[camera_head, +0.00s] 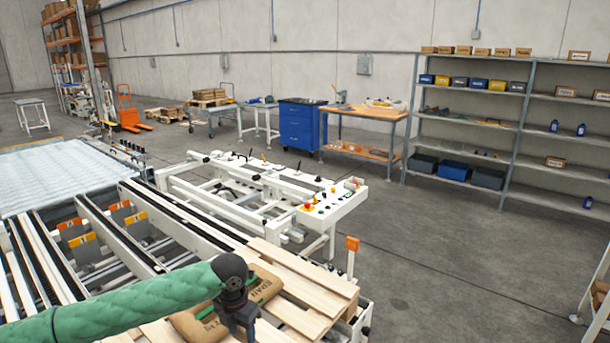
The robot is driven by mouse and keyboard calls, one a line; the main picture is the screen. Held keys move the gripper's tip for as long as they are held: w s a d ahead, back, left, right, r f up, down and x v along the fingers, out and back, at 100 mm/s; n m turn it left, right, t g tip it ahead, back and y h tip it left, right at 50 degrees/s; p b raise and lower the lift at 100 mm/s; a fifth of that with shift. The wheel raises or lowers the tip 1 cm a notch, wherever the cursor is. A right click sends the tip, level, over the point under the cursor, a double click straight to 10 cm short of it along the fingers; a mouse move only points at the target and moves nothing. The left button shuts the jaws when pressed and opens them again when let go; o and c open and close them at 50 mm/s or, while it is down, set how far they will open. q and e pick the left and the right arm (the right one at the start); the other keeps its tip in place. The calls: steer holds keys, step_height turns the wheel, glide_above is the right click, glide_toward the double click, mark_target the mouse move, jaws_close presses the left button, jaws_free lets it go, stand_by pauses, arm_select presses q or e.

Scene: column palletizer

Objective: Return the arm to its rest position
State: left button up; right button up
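My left arm comes in from the left in a green sleeve. Its dark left gripper (240,328) points down in front of a brown sack (261,285), near the bottom of the view. Its fingertips are too dark and too near the lower edge to tell whether they are open or shut. The sack lies on a wooden pallet (308,285) at the end of the conveyor, and the arm hides part of it. I cannot tell whether the gripper touches the sack. My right gripper is not in view.
The white conveyor frame (100,217) runs to the back left. A white control stand (337,206) with levers and buttons stands behind the pallet. A blue cabinet (298,126), a workbench (364,113) and grey shelves (470,120) line the wall. The floor at right is mostly clear.

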arm_select(q)
steer(key=s+d+f+n+t+h+b, duration=0.1)
steer(key=s+d+f+n+h+b, duration=0.15)
steer(key=s+d+f+n, duration=0.55)
steer(key=s+d+f+n+t+h+b, duration=0.1)
steer(key=s+d+f+n+b, duration=0.2)
steer(key=s+d+f+n, duration=0.55)
steer(key=s+a+f+n+y+b, duration=0.3)
steer(key=s+a+f+n, duration=1.3)
steer(key=n, duration=0.7)
step_height(320, 180, down, 2)
steer(key=s, duration=0.2)
steer(key=shift+s+f+g+b, duration=0.2)
steer(key=shift+s+g+b, duration=0.1)
steer(key=shift+g+b, duration=0.1)
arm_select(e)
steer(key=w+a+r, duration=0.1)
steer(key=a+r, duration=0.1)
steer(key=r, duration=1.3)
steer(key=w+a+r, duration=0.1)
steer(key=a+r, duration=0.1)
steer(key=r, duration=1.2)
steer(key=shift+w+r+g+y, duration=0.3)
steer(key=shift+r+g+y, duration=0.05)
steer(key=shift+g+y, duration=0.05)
